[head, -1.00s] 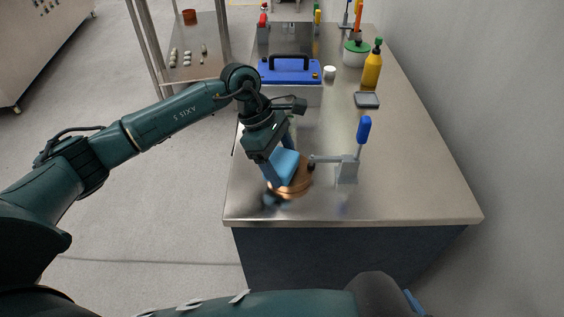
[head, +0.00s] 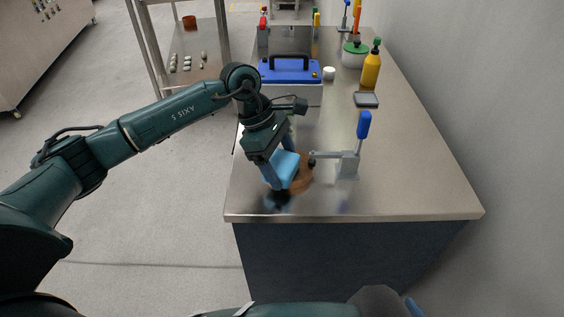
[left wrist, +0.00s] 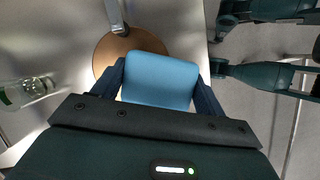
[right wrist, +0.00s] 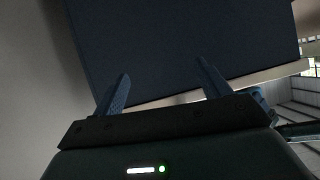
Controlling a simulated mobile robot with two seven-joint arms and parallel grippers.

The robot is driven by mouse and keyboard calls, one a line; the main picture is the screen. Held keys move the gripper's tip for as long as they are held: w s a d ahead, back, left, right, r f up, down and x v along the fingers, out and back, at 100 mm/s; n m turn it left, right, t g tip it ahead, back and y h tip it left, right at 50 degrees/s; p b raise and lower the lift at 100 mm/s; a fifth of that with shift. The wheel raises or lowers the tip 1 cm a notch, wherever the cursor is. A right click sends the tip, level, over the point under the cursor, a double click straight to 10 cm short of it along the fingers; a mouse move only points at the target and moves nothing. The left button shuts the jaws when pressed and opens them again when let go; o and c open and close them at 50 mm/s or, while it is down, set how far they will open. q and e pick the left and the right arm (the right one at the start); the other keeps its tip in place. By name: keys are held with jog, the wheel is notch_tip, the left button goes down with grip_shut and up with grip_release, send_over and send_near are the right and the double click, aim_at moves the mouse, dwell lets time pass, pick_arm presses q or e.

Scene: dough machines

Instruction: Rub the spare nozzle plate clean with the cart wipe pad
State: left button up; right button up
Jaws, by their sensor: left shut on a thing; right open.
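The blue wipe pad (head: 285,168) is in my left gripper (head: 278,176), which is shut on it above the near left part of the steel table. The round copper-brown nozzle plate (head: 304,181) lies under and beside the pad, partly hidden by it. In the left wrist view the pad (left wrist: 160,80) covers part of the plate (left wrist: 112,50); I cannot tell whether they touch. A clamp with a blue handle (head: 364,126) stands right of the plate, its arm reaching over the plate's edge. My right gripper (right wrist: 161,84) is open and empty, facing a dark panel.
Behind the pad stands a grey box with a blue lid (head: 290,70). A small grey tray (head: 366,100), yellow bottle (head: 371,70), white cup (head: 329,73) and green-lidded pot (head: 355,54) stand farther back. The table's right front (head: 420,190) is clear.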

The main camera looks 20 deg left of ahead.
pick_arm(q)
notch_tip(320, 180, up, 2)
jog(key=shift+w+r, duration=0.1)
jog(key=shift+r, duration=0.1)
jog(key=shift+w+a+r+p, duration=0.1)
jog(key=shift+w+r+p, duration=0.1)
jog(key=shift+r+p, duration=1.1)
jog(key=shift+r, duration=1.5)
jog(key=shift+r+p, duration=0.1)
jog(key=shift+p, duration=0.2)
pick_arm(e)
jog(key=shift+s+d+r+h, duration=0.15)
jog(key=shift+d+r+h, duration=0.3)
jog(key=shift+r, duration=0.4)
jog(key=shift+r, duration=0.1)
